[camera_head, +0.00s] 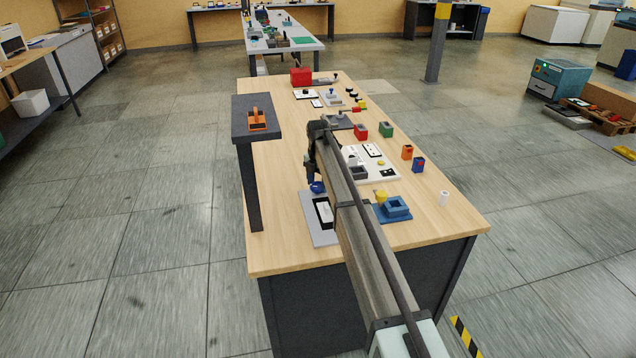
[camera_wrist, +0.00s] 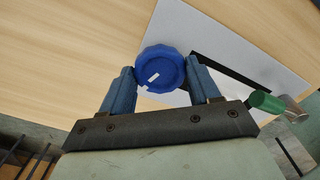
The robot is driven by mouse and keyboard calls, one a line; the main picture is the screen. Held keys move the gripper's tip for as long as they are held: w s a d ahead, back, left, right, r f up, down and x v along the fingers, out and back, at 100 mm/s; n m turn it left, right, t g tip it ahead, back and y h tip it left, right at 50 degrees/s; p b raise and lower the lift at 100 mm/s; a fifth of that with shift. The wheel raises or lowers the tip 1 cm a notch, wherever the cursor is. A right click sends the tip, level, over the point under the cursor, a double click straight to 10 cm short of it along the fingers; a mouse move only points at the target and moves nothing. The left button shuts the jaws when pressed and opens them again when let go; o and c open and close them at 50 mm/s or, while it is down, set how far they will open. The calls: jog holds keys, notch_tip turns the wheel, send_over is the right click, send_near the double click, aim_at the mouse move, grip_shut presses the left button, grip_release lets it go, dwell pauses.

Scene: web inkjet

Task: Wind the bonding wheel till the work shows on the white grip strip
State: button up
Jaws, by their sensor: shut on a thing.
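A round blue wheel (camera_wrist: 161,62) with a scalloped rim and small white marks on its face sits between my gripper's (camera_wrist: 161,72) two blue fingers. The fingers are shut on its sides. In the head view the blue wheel (camera_head: 317,187) shows at the upper left of a grey plate (camera_head: 308,212), mostly beside my arm. The plate bears a black panel with a white strip (camera_head: 325,212), which I take for the grip strip; no work on it can be made out. In the wrist view the grey plate (camera_wrist: 228,30) lies behind the wheel, partly hidden by the fingers.
A green cylinder (camera_wrist: 267,102) with a grey end is close right of my gripper. An orange-topped dark stand (camera_head: 240,128) rises at the table's left. Bare wood (camera_head: 275,215) lies left of the plate.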

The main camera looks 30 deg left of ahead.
jog(key=m, duration=0.4)
jog(key=shift+m, duration=0.3)
jog(key=m, duration=0.4)
jog(key=shift+m, duration=0.3)
jog(key=m, duration=0.4)
jog(key=shift+m, duration=0.3)
jog(key=m, duration=1.3)
jog(key=shift+m, duration=0.3)
jog(key=m, duration=0.9)
jog(key=shift+s+m, duration=0.1)
jog(key=shift+m, duration=0.3)
jog(key=m, duration=1.6)
jog(key=shift+a, duration=0.1)
jog(key=shift+m, duration=2.7)
